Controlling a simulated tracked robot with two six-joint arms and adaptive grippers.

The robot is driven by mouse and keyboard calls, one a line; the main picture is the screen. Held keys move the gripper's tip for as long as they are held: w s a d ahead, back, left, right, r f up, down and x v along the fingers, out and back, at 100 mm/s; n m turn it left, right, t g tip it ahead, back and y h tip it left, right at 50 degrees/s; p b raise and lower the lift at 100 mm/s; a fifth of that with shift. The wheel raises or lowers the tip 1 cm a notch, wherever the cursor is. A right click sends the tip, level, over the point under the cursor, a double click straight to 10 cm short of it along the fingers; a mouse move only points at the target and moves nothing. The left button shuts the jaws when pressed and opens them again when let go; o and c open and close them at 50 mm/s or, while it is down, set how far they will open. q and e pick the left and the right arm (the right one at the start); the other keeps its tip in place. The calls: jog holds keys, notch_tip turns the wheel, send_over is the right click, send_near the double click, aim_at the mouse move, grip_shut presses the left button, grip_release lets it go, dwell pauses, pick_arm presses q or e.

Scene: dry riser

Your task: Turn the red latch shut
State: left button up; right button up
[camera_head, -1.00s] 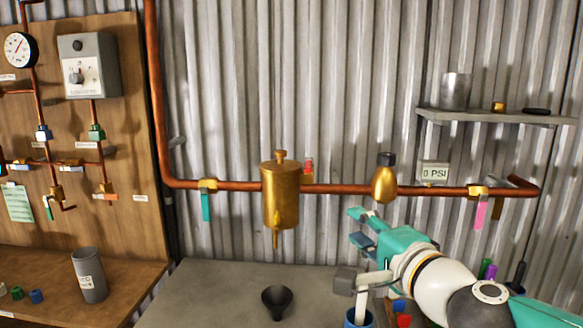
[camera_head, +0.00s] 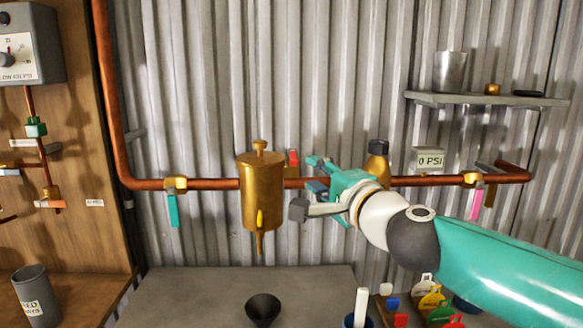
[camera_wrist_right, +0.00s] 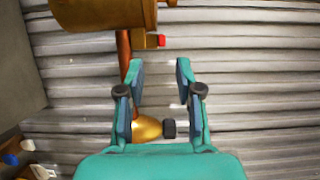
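The red latch (camera_head: 293,157) stands upright above the copper pipe (camera_head: 215,184), just right of the brass canister (camera_head: 261,190). In the right wrist view the latch's red end (camera_wrist_right: 161,41) shows ahead of the fingers, beside the canister (camera_wrist_right: 105,12). My right gripper (camera_head: 306,186) is open and empty, in front of the pipe just right of the latch. In the right wrist view its two fingertips (camera_wrist_right: 160,66) are spread, with the red end roughly in line with the gap and beyond it. I see no contact. My left gripper is not in view.
A brass bulb with a black cap (camera_head: 378,150) sits on the pipe behind my right wrist. A teal-handled valve (camera_head: 173,205) and a pink-handled valve (camera_head: 476,203) hang off the pipe. A black funnel (camera_head: 263,309) and coloured tags (camera_head: 433,299) are on the grey bench (camera_head: 200,292).

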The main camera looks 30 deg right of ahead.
aim_at(293, 157)
jog(key=w, duration=0.3)
jog(key=w+d, duration=0.1)
jog(key=w, duration=0.5)
jog(key=shift+w+d, duration=0.25)
jog(key=shift+w, duration=0.05)
grip_shut()
